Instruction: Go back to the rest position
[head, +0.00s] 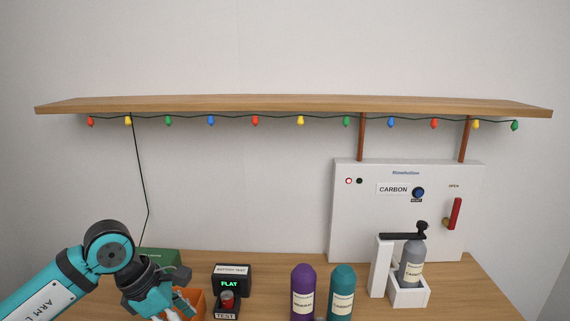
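My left arm comes in from the lower left. My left gripper (172,312) points down at the bottom edge, in front of an orange bin (194,297) and a green box (158,257). Its fingertips are partly cut off, and I cannot tell whether they are open or shut or hold anything. My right gripper is not in view.
On the wooden counter (455,285) stand a battery tester (232,273) reading FLAT, a purple bottle (303,283), a teal bottle (342,285) and a grey cylinder (411,270) in a white holder. Behind is a white CARBON panel (350,225) with a red lever (455,213). A shelf (290,104) with bulbs hangs above.

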